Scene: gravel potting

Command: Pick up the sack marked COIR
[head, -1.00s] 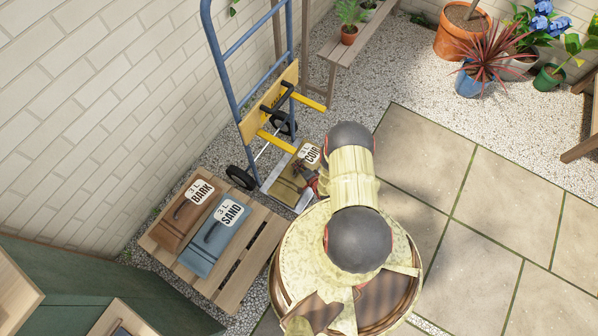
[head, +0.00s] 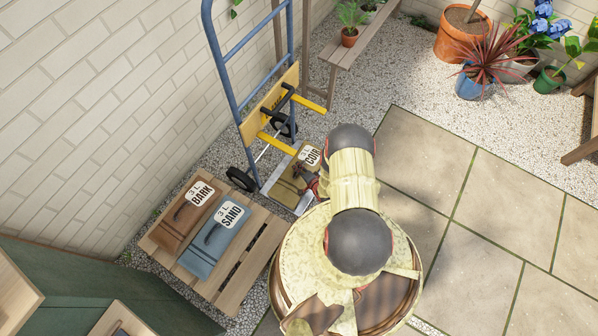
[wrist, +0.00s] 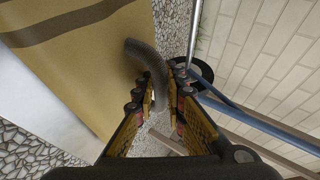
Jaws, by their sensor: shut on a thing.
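The COIR sack (head: 291,179) is olive-tan with a white label reading 3 L COIR, on or just over the metal toe plate (head: 305,203) of the blue hand truck. Its tan face and darker stripe fill the upper left of the wrist view (wrist: 90,70). Its dark curved handle (wrist: 142,52) runs down between my gripper's fingers. My gripper (wrist: 158,88) is shut on that handle. In the head view the gripper (head: 313,182) is at the sack's right side, partly hidden by my arm. I cannot tell whether the sack is clear of the plate.
The hand truck (head: 222,75) leans near the brick wall. A wooden pallet (head: 240,290) at lower left bears the BARK sack (head: 174,222) and the SAND sack (head: 207,250). A bench (head: 345,52) stands behind. Open paving (head: 500,190) lies to the right.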

